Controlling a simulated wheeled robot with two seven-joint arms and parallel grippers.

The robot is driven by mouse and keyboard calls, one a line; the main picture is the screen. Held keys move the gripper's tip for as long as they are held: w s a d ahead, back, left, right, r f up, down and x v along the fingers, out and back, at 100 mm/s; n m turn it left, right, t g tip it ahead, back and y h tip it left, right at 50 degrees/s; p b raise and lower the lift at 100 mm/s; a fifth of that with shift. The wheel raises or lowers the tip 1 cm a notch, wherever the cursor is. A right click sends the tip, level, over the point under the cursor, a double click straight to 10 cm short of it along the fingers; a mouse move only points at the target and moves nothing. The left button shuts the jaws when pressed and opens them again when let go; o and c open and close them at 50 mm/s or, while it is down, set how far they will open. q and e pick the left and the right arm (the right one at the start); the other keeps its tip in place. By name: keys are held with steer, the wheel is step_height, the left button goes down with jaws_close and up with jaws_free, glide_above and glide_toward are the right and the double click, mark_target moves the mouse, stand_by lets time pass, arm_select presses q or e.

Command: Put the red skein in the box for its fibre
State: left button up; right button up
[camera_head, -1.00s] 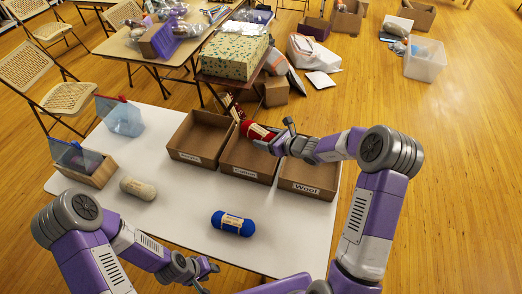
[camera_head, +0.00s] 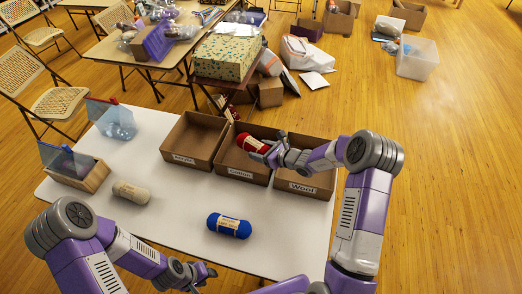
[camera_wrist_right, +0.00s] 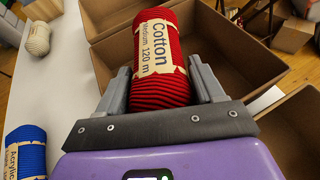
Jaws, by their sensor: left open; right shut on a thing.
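The red skein (camera_head: 252,143) has a cream band, which reads "Cotton, Medium, 120 m" in the right wrist view (camera_wrist_right: 158,45). My right gripper (camera_head: 268,150) is shut on it, one finger on each side. The skein is over the middle box (camera_head: 240,174), labelled Cotton; the head view does not settle its height. The left box (camera_head: 184,160) is labelled Acrylic and the right box (camera_head: 302,188) Wool. The inside of the Wool box is partly hidden by my right arm. My left gripper (camera_head: 210,271) is open and empty near the table's front edge.
A blue skein (camera_head: 229,225) and a cream skein (camera_head: 131,192) lie on the white table (camera_head: 170,225). A wooden tray (camera_head: 92,179) and a clear blue pouch (camera_head: 115,120) are at the left. The table between the skeins is clear.

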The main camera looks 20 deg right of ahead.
steer(key=shift+f+b, duration=0.3)
steer(key=shift+f, duration=0.05)
steer(key=o, duration=1)
steer(key=shift+o, duration=0.2)
steer(key=shift+r, duration=0.15)
steer(key=shift+r+p, duration=0.25)
steer(key=shift+p, duration=0.2)
steer(key=shift+r+p, duration=0.45)
steer(key=shift+p, duration=0.05)
steer(key=p+v, duration=0.1)
steer(key=v, duration=1.1)
steer(key=shift+f, duration=0.15)
